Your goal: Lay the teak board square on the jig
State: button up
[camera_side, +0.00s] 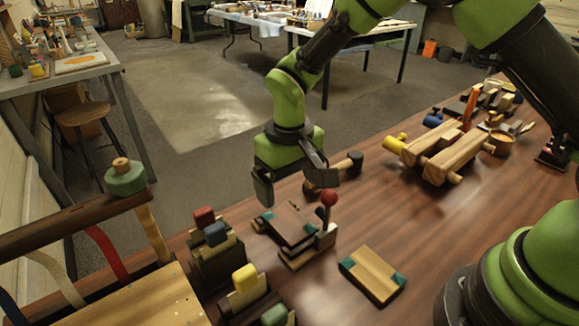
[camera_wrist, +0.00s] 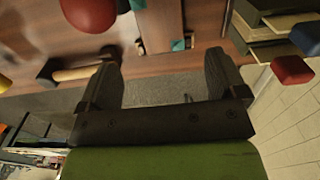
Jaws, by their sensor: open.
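A reddish-brown board, which looks like the teak board (camera_side: 289,221), lies on a low dark base with teal corner pieces, which looks like the jig (camera_side: 308,229). The board looks slightly turned against the base, but I cannot tell its exact fit. A red-knobbed lever (camera_side: 329,199) stands at the base's right side. My gripper (camera_side: 292,182) is open and empty above the board, fingers pointing down, apart from it. In the wrist view, the board (camera_wrist: 155,22) shows beyond the open fingers (camera_wrist: 163,62), with a teal corner piece (camera_wrist: 180,44) at its near edge.
A pale wood piece with teal corners (camera_side: 372,272) lies to the right. A mallet (camera_side: 335,172) lies just behind my gripper. Slotted blocks with coloured knobs (camera_side: 216,255) stand left. A wooden assembly (camera_side: 445,150) is farther right. The table between is mostly clear.

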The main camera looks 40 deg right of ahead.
jog(key=s+d+r+m+t+y, duration=0.1)
jog(key=s+d+r+t, duration=0.15)
jog(key=r, duration=0.65)
jog(key=s+d+r+m+t, duration=0.1)
jog(key=s+d+r, duration=0.25)
jog(key=r, duration=0.55)
jog(key=s+d+r+m+t, duration=0.1)
jog(key=s+t, duration=0.1)
jog(key=s, duration=0.5)
jog(key=s+d+r+m+t+y, duration=0.1)
jog(key=s+d+r, duration=0.1)
jog(key=s, duration=0.4)
jog(key=shift+s+d+t, duration=0.15)
jog(key=shift+s+t, duration=0.2)
